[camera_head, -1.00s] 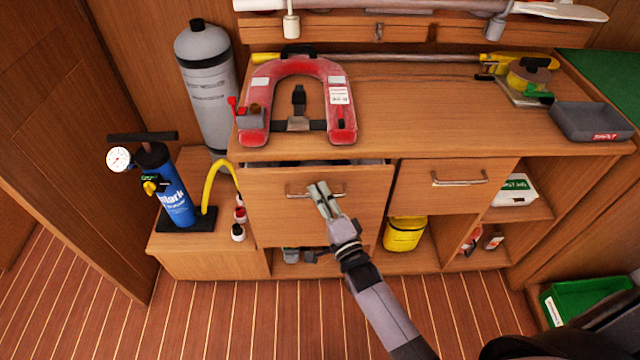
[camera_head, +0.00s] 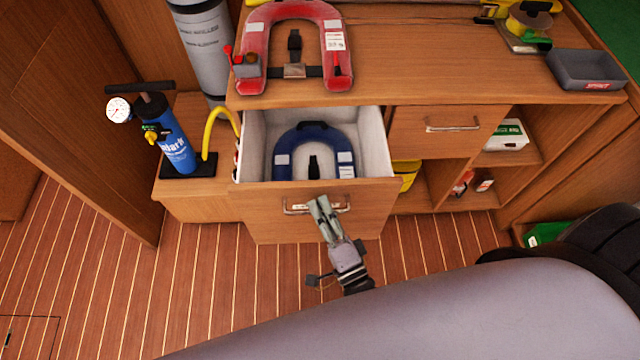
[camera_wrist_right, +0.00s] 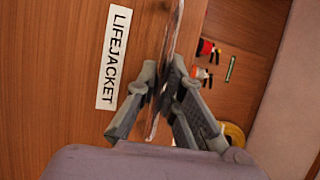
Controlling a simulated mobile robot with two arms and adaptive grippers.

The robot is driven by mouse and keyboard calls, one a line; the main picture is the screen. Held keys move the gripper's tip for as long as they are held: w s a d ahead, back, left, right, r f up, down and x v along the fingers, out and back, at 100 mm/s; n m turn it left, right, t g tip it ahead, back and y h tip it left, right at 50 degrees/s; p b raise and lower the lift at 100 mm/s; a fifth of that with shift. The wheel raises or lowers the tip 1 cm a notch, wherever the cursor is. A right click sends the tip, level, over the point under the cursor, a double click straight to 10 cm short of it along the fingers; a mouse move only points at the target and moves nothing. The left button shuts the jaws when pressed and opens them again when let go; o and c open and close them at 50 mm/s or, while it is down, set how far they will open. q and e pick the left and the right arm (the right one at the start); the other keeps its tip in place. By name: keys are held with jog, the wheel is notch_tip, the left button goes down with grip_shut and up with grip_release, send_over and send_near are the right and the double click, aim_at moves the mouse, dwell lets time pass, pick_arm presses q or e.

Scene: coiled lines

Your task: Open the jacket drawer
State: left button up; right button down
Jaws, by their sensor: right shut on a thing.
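The jacket drawer (camera_head: 262,213) is pulled well out of the cabinet, below the counter's left part. A blue life jacket (camera_head: 318,150) lies inside it, against white inner walls. My right gripper (camera_head: 318,205) is shut on the drawer's metal handle (camera_head: 296,210). In the right wrist view the gripper (camera_wrist_right: 165,95) has its fingers on both sides of the handle bar (camera_wrist_right: 172,40). A label reading LIFEJACKET (camera_wrist_right: 115,58) is on the drawer front (camera_wrist_right: 60,60) there. My left gripper is not in view.
A red life jacket (camera_head: 252,50) lies on the counter (camera_head: 420,60) above the drawer. A blue pump (camera_head: 175,140) stands left of the drawer. A second drawer (camera_head: 440,142) at right is shut. The striped floor (camera_head: 220,285) in front is clear.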

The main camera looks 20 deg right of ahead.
jog(key=s+a, duration=0.2)
jog(key=s, duration=0.7)
jog(key=shift+a, duration=0.25)
jog(key=shift+f, duration=0.1)
jog(key=c, duration=2)
grip_release()
jog(key=shift+o, duration=0.2)
jog(key=v, duration=1.2)
